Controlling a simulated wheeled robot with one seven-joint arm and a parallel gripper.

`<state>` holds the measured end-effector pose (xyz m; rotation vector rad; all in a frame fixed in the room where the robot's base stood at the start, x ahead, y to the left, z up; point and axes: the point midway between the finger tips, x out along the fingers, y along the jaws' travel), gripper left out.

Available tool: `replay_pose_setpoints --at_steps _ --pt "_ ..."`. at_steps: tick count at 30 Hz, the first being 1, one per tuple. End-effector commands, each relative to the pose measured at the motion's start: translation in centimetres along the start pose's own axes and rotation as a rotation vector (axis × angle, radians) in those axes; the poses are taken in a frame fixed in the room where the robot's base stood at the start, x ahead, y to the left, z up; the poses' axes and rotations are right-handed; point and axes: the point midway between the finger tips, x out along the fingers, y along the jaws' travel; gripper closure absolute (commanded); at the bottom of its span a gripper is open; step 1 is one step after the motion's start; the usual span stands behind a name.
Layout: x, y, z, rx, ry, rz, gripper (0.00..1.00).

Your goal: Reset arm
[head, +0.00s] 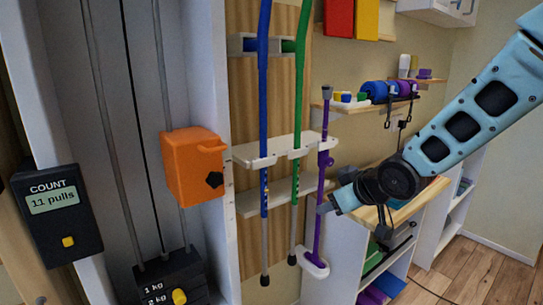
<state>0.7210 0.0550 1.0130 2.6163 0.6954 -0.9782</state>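My arm reaches in from the upper right, and my gripper (330,205) is at its end, pointing left. In the picture it lies just right of the purple stick (320,190). I cannot tell whether it touches the stick or how far apart they are. The fingers are small and seen from the side, so their opening is not clear. I see nothing plainly held. The purple stick stands upright beside a white rack (245,155), with its lower end at a small white foot (315,266).
A blue stick (263,100) and a green stick (300,95) stand in the rack. An orange box (193,167), a counter reading "11 pulls" (57,215) and a weight stack (165,280) are at left. A wooden-topped shelf unit (425,200) stands below my arm. Floor (475,275) is clear at lower right.

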Motion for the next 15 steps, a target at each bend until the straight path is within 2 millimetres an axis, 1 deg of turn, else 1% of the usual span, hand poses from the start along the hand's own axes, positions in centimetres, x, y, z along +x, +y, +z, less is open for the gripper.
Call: replay_pose_setpoints --at_steps 1,2,3,5,6,8,9,10,12,15 --pt "-2.4 -3.1 0.9 -0.008 -0.084 -0.017 0.46" --pt "-3.6 -4.6 2.0 -0.009 -0.140 -0.026 0.46" --pt "-5.3 -6.5 3.4 -0.010 -0.211 -0.037 0.46" --pt "-8.0 -9.1 5.7 -0.015 -0.318 -0.057 0.46" --pt "-9.8 -10.7 7.2 -0.021 -0.386 -0.070 0.46" --pt "-12.5 -12.7 9.4 -0.028 -0.482 -0.089 0.46" --pt "-14.2 -13.8 10.9 -0.033 -0.541 -0.102 0.46" --pt "-15.4 -14.6 11.8 -0.039 -0.579 -0.111 0.46" --pt "-17.9 -15.9 13.8 -0.048 -0.661 -0.128 0.46" --pt "-20.5 -17.1 15.8 -0.057 -0.744 -0.147 0.46"
